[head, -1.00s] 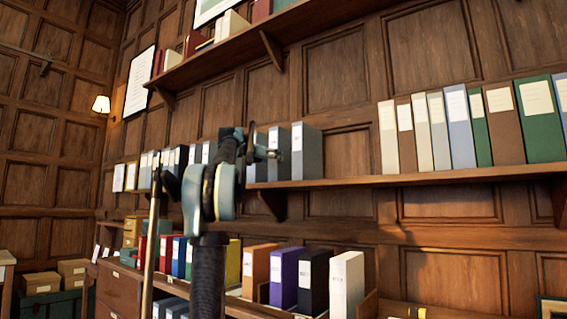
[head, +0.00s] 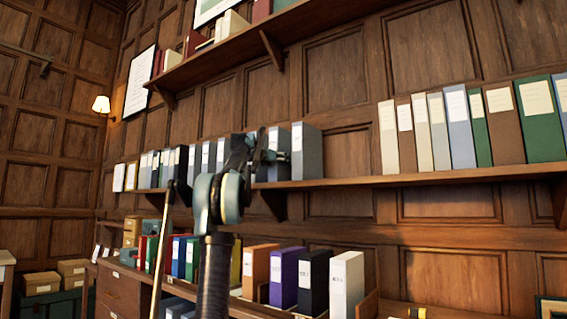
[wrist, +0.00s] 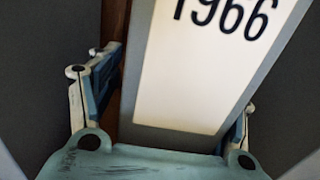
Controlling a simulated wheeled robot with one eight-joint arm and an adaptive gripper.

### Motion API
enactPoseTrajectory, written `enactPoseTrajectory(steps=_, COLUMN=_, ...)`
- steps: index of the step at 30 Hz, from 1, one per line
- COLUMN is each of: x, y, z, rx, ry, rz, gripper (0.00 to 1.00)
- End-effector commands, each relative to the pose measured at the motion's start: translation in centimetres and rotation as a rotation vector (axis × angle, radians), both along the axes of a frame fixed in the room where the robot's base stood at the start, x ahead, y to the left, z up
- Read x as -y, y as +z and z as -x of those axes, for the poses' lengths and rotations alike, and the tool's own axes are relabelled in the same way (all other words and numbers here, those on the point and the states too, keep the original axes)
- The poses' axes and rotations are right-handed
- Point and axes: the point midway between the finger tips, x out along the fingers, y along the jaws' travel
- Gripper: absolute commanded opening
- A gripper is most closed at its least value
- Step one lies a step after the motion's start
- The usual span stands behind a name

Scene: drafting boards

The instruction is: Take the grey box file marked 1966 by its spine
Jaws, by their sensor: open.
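The grey box file marked 1966 (wrist: 228,108) fills the middle of the wrist view, its pale label tilted there and its grey spine edges showing beside it. My gripper (wrist: 180,80) is open, with one finger to the left of the spine and one to the right. I cannot tell whether either finger touches the file. In the head view my gripper (head: 274,156) is at the middle shelf, in front of grey files whose numbers are too small to read. It partly hides them.
Grey files (head: 308,155) stand on the middle shelf (head: 420,180), with bare shelf to their right before a row of mixed files (head: 460,128). Dark surfaces flank the spine in the wrist view. Coloured files (head: 285,278) stand below, and another shelf (head: 235,45) is above.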

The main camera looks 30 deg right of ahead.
Motion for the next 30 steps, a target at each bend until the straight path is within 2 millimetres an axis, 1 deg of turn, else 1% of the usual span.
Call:
enactPoseTrajectory(steps=2, x=0.0, y=0.0, z=0.0, rx=0.0, ry=0.0, rz=0.0, gripper=0.72)
enactPoseTrajectory(steps=3, x=0.0, y=0.0, z=0.0, rx=0.0, ry=0.0, rz=0.0, gripper=0.67)
enactPoseTrajectory(steps=5, x=0.0, y=0.0, z=0.0, rx=0.0, ry=0.0, rz=0.0, gripper=0.54)
enactPoseTrajectory(steps=6, x=0.0, y=0.0, z=0.0, rx=0.0, ry=0.0, rz=0.0, gripper=0.44)
enactPoseTrajectory(steps=8, x=0.0, y=0.0, z=0.0, rx=0.0, ry=0.0, rz=0.0, gripper=0.31)
enactPoseTrajectory(steps=9, x=0.0, y=0.0, z=0.0, rx=0.0, ry=0.0, rz=0.0, gripper=0.22)
enactPoseTrajectory(steps=12, x=0.0, y=0.0, z=0.0, rx=0.0, ry=0.0, rz=0.0, gripper=0.0)
enactPoseTrajectory(steps=23, x=-0.2, y=0.3, z=0.1, rx=0.0, ry=0.001, rz=0.0, gripper=0.0)
enactPoseTrajectory(steps=26, x=-0.5, y=1.0, z=0.2, rx=0.0, ry=0.0, rz=0.0, gripper=0.0)
enactPoseTrajectory(steps=30, x=-0.4, y=2.4, z=0.1, rx=-0.001, ry=0.0, rz=0.0, gripper=0.0)
